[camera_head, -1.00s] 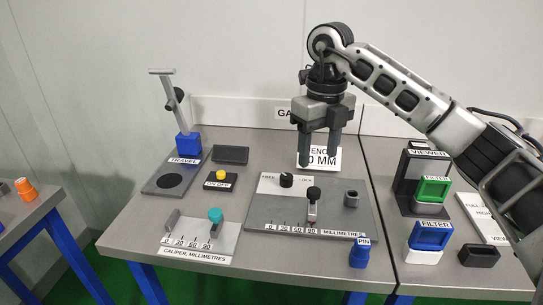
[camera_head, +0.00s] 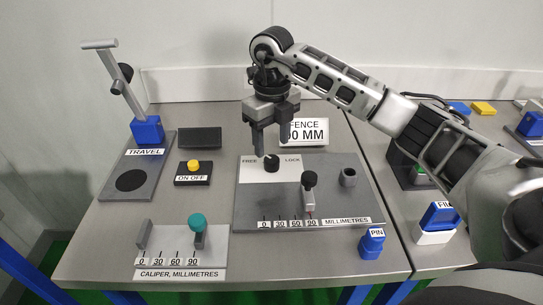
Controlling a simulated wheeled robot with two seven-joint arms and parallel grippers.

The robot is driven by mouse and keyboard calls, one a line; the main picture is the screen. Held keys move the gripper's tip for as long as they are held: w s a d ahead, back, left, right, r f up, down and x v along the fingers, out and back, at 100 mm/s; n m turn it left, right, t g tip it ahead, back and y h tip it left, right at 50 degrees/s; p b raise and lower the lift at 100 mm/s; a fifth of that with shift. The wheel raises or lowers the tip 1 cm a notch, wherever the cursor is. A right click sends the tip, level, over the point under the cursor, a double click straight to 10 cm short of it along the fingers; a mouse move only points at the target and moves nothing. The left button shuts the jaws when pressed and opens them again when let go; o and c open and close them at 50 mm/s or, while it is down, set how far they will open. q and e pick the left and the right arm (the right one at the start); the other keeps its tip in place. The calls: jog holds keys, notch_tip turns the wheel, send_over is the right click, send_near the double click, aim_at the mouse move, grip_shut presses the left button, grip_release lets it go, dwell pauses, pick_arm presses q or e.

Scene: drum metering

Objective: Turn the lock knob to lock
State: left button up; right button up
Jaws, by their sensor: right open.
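The lock knob (camera_head: 272,164) is a small black round knob with a pale mark on its upper left side. It sits on a white plate (camera_head: 258,177) between the words FREE on the left and LOCK on the right. The plate is on the grey fence board (camera_head: 343,194). My right gripper (camera_head: 273,148) is open and points down, with its fingertips just above and behind the knob in the picture. I cannot tell whether either finger touches it; the knob shows between and below the fingertips. My left gripper is not in view.
A FENCE sign (camera_head: 306,132) stands behind. An ON OFF button (camera_head: 193,167), a caliper with a teal knob (camera_head: 197,222) and a blue PIN block (camera_head: 371,243) are around it.

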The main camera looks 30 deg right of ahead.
aim_at(272, 159)
notch_tip(272, 159, down, 5)
jog(key=shift+w+f, duration=0.1)
dwell(0.3)
jog(key=c, duration=1)
